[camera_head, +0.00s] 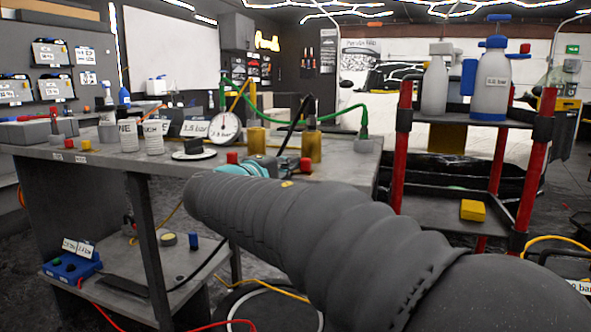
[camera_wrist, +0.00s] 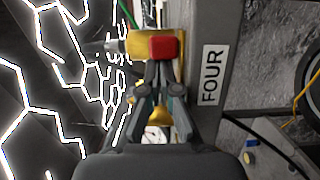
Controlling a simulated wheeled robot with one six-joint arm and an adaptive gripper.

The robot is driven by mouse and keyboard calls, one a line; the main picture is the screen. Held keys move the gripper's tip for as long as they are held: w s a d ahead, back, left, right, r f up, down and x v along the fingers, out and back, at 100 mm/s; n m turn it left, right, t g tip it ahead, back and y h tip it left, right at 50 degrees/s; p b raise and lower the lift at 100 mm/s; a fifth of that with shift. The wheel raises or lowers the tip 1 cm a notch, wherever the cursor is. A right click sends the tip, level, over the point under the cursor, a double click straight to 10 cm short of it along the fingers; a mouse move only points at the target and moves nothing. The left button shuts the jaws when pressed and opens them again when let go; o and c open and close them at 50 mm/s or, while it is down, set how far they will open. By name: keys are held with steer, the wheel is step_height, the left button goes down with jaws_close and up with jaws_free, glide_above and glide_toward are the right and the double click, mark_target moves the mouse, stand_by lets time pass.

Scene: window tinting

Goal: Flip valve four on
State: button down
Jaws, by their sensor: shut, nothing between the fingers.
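In the wrist view a red valve handle (camera_wrist: 163,47) sits on a brass valve body (camera_wrist: 136,45) at the bench edge. A white label reading FOUR (camera_wrist: 211,75) is on the bench edge beside it. My gripper (camera_wrist: 160,77) is shut and empty, its fingertips close to the red handle; I cannot tell whether they touch. In the head view my gripper (camera_head: 258,168) shows only in part, at the bench's front edge behind my arm. A red knob (camera_head: 305,164) shows just right of it there, and another red knob (camera_head: 232,158) on its left.
The grey bench (camera_head: 90,153) carries bottles, a pressure gauge (camera_head: 224,127), brass cylinders and a green hose. A red-posted cart (camera_head: 404,150) with spray bottles stands to the right. A blue box (camera_head: 70,266) lies on the lower shelf.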

steer(key=shift+d, duration=0.1)
steer(key=v, duration=1.2)
